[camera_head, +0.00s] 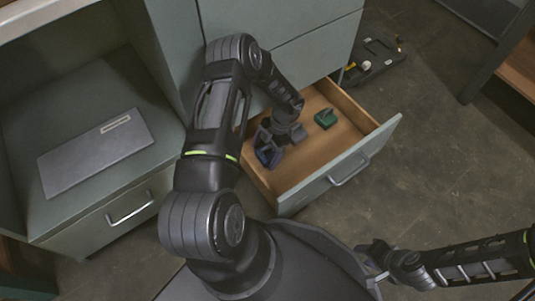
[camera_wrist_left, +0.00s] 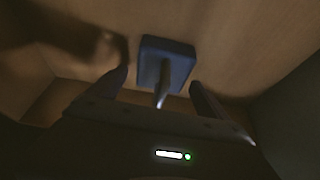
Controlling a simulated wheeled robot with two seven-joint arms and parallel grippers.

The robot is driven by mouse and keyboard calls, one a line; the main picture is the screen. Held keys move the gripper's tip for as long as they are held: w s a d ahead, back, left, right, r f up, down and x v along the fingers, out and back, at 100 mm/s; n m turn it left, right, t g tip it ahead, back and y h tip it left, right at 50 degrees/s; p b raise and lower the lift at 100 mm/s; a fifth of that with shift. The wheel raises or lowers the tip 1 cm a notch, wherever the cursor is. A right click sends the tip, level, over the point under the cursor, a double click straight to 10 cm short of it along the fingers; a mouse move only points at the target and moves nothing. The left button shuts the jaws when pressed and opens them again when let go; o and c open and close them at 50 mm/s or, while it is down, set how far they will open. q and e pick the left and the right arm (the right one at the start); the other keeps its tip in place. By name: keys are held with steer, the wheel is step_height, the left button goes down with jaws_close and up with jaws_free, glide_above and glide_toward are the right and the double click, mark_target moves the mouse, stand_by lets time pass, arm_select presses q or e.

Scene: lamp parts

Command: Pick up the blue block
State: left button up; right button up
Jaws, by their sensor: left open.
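The blue block (camera_wrist_left: 178,62) lies on the wooden floor of the open drawer, with a short upright grip on it pointing toward the wrist camera. In the head view the block (camera_head: 266,157) is at the drawer's left side, partly hidden by my left gripper (camera_head: 274,143). My left gripper (camera_wrist_left: 158,80) is open and empty, one finger on each side of the block's grip in the wrist view. I cannot tell whether the fingers touch it. My right gripper (camera_head: 374,262) is at the lower right, outside the drawer, too small to read.
A green block (camera_head: 326,119) lies further back in the drawer, right of the blue one. The drawer walls (camera_head: 345,161) surround the left gripper. A grey panel (camera_head: 96,153) lies on the cabinet at left. A black case (camera_head: 372,57) is on the floor behind.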

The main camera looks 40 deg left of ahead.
arm_select(q)
steer(key=shift+c, duration=0.4)
jaws_close()
stand_by(0.6)
